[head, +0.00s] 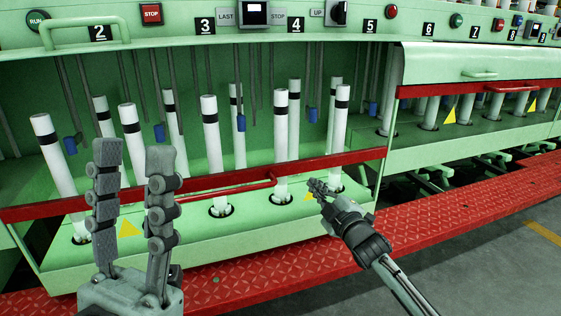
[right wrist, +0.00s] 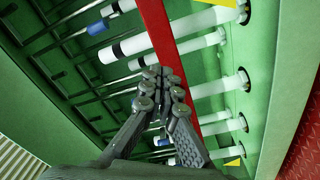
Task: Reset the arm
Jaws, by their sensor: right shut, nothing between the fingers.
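My left gripper (head: 133,155) stands upright at the lower left of the head view, its two fingers apart with nothing between them. It is in front of the green machine and overlaps the red bar in the picture. My right gripper (head: 316,186) reaches in from the lower right with its fingers together and empty. It is in front of the machine's lower ledge, near the white bobbins. In the right wrist view its closed fingertips (right wrist: 165,76) overlap the red bar; I cannot tell whether they touch it.
A green spinning machine (head: 330,228) fills the view, with several white tubes (head: 211,125) with black bands standing in it. A red bar (head: 365,155) crosses its front. A red treadplate step (head: 260,288) runs along the base. Grey floor (head: 480,270) is open at the lower right.

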